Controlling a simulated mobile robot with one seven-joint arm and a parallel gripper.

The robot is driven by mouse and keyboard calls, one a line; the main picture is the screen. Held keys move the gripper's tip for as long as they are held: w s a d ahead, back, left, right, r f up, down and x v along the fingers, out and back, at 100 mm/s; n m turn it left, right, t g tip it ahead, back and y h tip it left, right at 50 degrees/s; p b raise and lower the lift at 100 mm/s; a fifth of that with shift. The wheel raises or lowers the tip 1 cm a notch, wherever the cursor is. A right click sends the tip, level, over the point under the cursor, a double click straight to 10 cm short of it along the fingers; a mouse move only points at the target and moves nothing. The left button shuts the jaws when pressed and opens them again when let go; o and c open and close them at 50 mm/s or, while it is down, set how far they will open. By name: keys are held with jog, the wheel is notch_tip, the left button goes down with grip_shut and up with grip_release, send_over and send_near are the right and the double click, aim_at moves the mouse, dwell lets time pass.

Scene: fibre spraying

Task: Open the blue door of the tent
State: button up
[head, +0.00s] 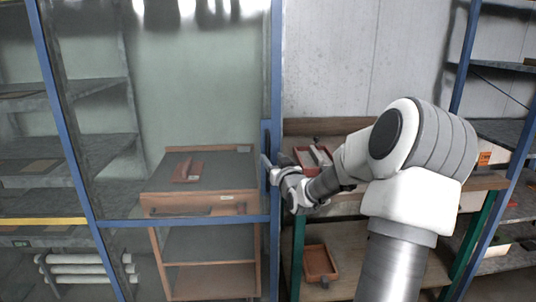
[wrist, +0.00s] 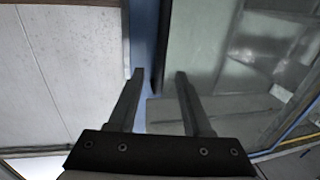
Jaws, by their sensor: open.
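The blue door (head: 185,221) of the tent has a blue frame around a clear pane and stands on the left half of the head view. It looks shut. A dark upright handle (head: 267,142) sits on its right-hand blue post; it also shows as a dark strip in the wrist view (wrist: 162,45). My gripper (head: 268,168) is at that post, just below the handle's middle. In the wrist view my gripper (wrist: 159,75) is open, with the blue post and dark handle seen between and beyond the fingers. I cannot tell whether the fingers touch it.
Behind the pane stands a wooden cart (head: 200,200) with a reddish object on top. On the right, a workbench (head: 290,240) with red trays stands behind my arm. Metal shelves (head: 505,135) are at the far right. A pale wall (head: 360,60) is behind.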

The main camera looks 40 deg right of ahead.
aim_at(269, 152)
jog(key=shift+x, duration=2.95)
grip_shut()
